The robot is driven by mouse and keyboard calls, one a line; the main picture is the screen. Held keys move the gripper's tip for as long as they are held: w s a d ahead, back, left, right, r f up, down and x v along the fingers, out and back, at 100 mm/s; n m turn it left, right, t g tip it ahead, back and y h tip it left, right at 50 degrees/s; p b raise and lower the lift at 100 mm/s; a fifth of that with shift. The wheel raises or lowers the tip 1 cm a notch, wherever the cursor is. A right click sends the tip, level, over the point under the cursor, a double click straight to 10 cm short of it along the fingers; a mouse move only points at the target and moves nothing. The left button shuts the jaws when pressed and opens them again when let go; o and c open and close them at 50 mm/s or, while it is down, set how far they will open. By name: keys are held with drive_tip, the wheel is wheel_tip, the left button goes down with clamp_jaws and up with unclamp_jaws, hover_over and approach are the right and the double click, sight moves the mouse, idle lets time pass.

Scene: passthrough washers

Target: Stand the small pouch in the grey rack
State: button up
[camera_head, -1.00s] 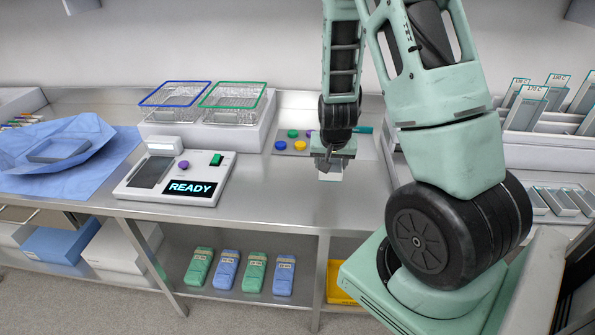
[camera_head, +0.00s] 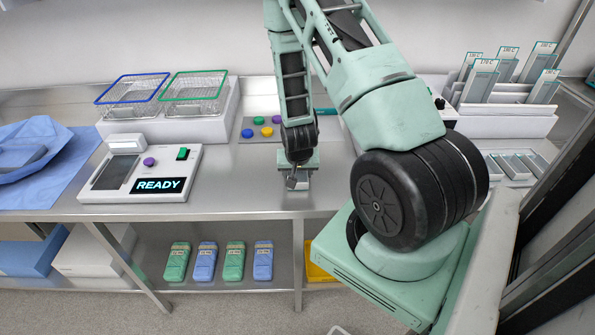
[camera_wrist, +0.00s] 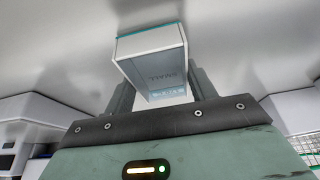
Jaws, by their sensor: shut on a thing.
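The small pouch (camera_wrist: 150,60) is a pale flat packet with a teal edge and faint lettering that looks like "SMALL". My gripper (camera_wrist: 158,95) is shut on it in the wrist view, and the pouch stands out beyond the fingers. In the head view my gripper (camera_head: 297,180) is over the front part of the steel bench, and the pouch is mostly hidden there. A pale grey rack (camera_head: 500,124) is at the right of the bench, beyond my arm. Several clear, teal-edged pouches stand upright in it, with temperature labels such as "170 C".
A low tray (camera_head: 540,168) with flat pouches is in front of the rack. A control panel (camera_head: 187,196) reading "READY", two wire baskets (camera_head: 134,112) and a blue wrap (camera_head: 75,175) are to the left. A pad with coloured buttons (camera_head: 247,133) is behind my gripper.

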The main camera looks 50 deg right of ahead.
drive_tip(key=shift+f, duration=0.25)
drive_tip(key=o, duration=1)
drive_tip(key=shift+r, duration=0.1)
drive_tip(key=shift+r, duration=0.1)
